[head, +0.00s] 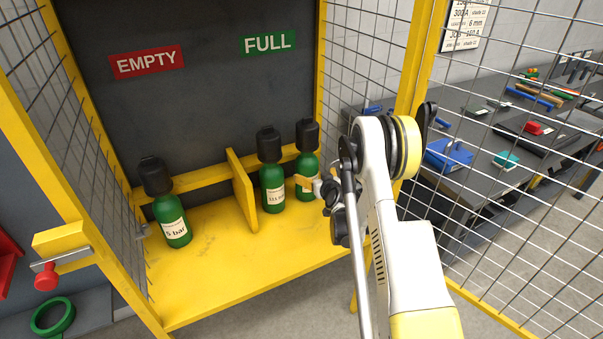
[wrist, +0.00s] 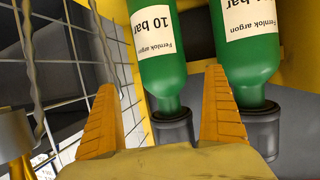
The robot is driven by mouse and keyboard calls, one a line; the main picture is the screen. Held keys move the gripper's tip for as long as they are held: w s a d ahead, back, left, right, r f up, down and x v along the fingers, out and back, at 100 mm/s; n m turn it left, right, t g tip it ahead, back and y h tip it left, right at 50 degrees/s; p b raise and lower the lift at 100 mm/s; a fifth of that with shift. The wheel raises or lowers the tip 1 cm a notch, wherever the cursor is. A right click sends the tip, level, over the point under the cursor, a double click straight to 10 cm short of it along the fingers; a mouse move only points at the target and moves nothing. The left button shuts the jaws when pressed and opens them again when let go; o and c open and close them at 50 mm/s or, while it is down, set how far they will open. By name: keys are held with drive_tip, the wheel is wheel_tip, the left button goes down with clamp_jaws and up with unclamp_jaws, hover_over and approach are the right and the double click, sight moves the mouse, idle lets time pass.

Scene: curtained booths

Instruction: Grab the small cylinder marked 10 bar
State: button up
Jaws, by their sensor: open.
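The small green cylinder marked 10 bar (wrist: 160,62) shows upside down in the wrist view, with a dark cap. In the head view it is the rightmost cylinder (head: 309,167), its label partly hidden by my gripper. My gripper (head: 306,184) is open in front of it. In the wrist view, the orange fingers of my gripper (wrist: 160,82) appear on either side of the cylinder's neck and cap. The right finger overlaps the gap towards a second green cylinder (wrist: 248,65). I cannot tell whether either finger touches anything.
The second cylinder (head: 272,188) stands beside the target, right of a yellow divider (head: 242,190). A cylinder marked 5 bar (head: 172,222) stands under the EMPTY sign (head: 147,61). The FULL sign (head: 268,42) hangs above the right side. Wire mesh (head: 362,55) closes the right side.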

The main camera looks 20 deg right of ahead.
sight(312, 172)
drive_tip(key=b+x, duration=0.1)
drive_tip(key=x, duration=0.3)
drive_tip(key=shift+f, duration=0.15)
drive_tip(key=b+x, duration=0.3)
drive_tip(key=x, duration=0.2)
drive_tip(key=shift+w+a, duration=0.1)
drive_tip(key=shift+w, duration=0.35)
drive_tip(key=c, duration=1.3)
drive_tip(key=shift+c, duration=0.2)
drive_tip(key=shift+r, duration=0.25)
